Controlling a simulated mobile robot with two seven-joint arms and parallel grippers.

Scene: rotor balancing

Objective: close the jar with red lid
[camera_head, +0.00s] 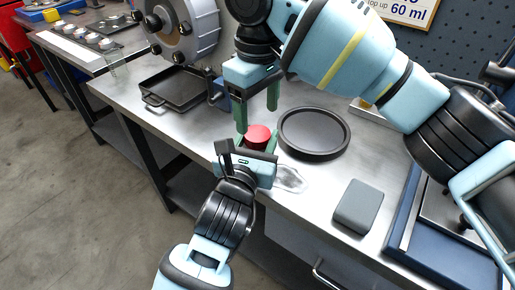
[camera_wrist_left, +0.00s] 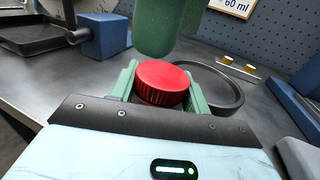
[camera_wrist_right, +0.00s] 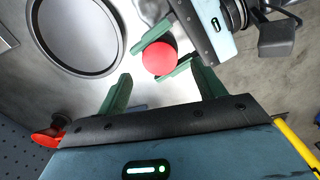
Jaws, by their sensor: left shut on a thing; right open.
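The red lid (camera_head: 258,136) has a ribbed side and lies level between the fingers of my left gripper (camera_head: 254,148). It also shows in the left wrist view (camera_wrist_left: 162,82) and from above in the right wrist view (camera_wrist_right: 159,58). My left gripper is shut on the jar under the lid. The jar body is hidden by the fingers and lid, so I cannot tell how tightly the lid sits. My right gripper (camera_head: 257,119) is open, pointing down just above the lid. Its fingers (camera_wrist_right: 162,88) are apart and not touching the lid.
A round black tray (camera_head: 314,134) lies right of the lid. A black rectangular pan (camera_head: 178,92) and a grey wheel machine (camera_head: 185,30) stand at the back left. A grey block (camera_head: 359,206) lies front right. A shiny clear patch (camera_head: 290,178) is on the bench beside my left gripper.

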